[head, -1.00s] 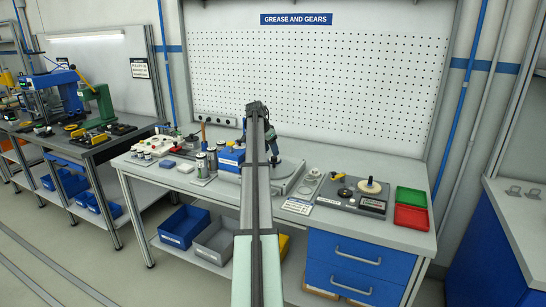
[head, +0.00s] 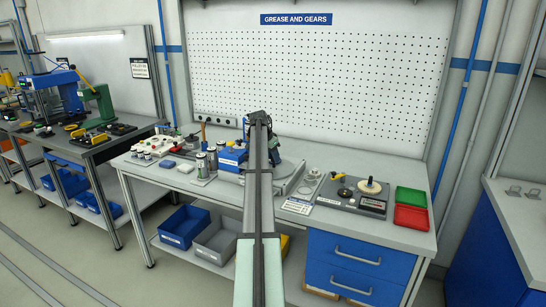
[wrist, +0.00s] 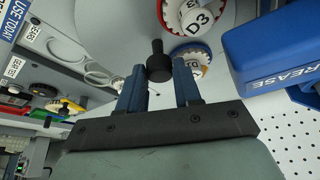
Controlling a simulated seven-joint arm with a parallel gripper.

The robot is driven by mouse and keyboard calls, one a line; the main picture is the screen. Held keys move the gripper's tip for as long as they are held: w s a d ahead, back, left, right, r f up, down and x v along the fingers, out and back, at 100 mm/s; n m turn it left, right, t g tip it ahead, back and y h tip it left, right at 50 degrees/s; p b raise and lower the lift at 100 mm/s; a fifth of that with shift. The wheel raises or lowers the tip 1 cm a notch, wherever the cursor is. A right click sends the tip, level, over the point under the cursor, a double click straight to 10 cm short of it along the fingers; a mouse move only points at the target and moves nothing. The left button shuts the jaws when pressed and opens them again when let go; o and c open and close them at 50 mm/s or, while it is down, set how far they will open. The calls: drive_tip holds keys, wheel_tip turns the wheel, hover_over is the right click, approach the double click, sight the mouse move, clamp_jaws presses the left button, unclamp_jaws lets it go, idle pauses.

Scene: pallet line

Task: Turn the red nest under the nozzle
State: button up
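The grey round turntable (wrist: 110,20) fills the upper part of the wrist view. The red nest (wrist: 163,22) sits on it and holds a white jar marked D3 (wrist: 196,17). A blue nest (wrist: 207,52) with a second white jar is beside the black knob (wrist: 158,66). My gripper (wrist: 160,72) has one blue finger on each side of this knob, and the knob fills the gap at the fingertips. The blue grease unit (wrist: 275,50) is at the right; its nozzle is not clearly seen. In the head view my arm covers most of the turntable (head: 292,170).
On the bench (head: 395,235), a dark plate with a round cream part (head: 370,186), a green tray (head: 411,199) and a red tray (head: 410,217) lie to the right. Metal cans (head: 202,165) and a white rack (head: 155,146) stand left. The pegboard wall is behind.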

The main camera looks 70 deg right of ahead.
clamp_jaws()
drive_tip(key=shift+w+d+m+g, duration=0.15)
drive_tip(key=shift+m+g, duration=0.15)
drive_tip(key=shift+m, duration=0.7)
drive_tip(key=shift+m+g+y, duration=0.4)
drive_tip(key=shift+m+g, duration=0.1)
drive_tip(key=shift+m, duration=0.8)
drive_tip(key=shift+o, duration=2.4)
unclamp_jaws()
